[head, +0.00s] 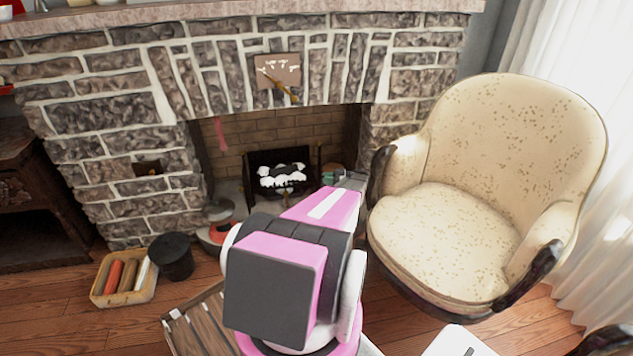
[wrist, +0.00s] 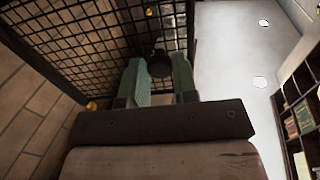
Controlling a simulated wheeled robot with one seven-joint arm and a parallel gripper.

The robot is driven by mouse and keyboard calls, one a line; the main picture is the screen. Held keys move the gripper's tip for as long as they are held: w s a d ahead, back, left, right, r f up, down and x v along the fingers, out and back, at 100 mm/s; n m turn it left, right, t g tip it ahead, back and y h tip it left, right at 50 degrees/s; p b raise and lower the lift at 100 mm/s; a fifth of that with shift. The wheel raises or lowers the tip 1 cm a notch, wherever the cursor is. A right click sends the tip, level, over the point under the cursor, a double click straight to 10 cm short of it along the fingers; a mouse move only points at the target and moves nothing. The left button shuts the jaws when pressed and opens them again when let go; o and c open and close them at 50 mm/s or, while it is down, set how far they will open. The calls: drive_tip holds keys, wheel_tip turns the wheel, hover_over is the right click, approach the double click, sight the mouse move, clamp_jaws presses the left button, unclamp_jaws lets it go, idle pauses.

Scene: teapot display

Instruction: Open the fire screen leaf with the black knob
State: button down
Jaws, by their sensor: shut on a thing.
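The fire screen leaf (wrist: 85,40) is a black mesh panel in a dark frame, filling the upper left of the wrist view. The round black knob (wrist: 160,66) sits between the two green fingers of my gripper (wrist: 160,80). The fingers are shut on it. In the head view my gripper (head: 345,178) reaches to the right side of the fireplace opening. My pink and white arm hides part of the hearth there, and the knob cannot be made out in that view.
The cream armchair (head: 485,190) stands close to the right of my arm. A black bucket (head: 172,257) and a yellow box (head: 124,279) stand on the floor at left. The stone fireplace wall (head: 110,100) surrounds the opening. A shelf (wrist: 300,110) shows at right in the wrist view.

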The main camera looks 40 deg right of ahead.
drive_tip(key=shift+s+d+n+g+y, duration=0.25)
drive_tip(key=shift+d+n+g+y, duration=0.25)
drive_tip(key=shift+d+g, duration=0.1)
drive_tip(key=shift+s+d+n+g+y, duration=0.2)
drive_tip(key=shift+d+n+g+y, duration=0.2)
drive_tip(key=shift+d+n+g, duration=0.15)
drive_tip(key=c, duration=0.9)
unclamp_jaws()
drive_tip(key=w+a+r, duration=0.3)
drive_tip(key=a+r, duration=0.8)
drive_tip(key=shift+w, duration=0.4)
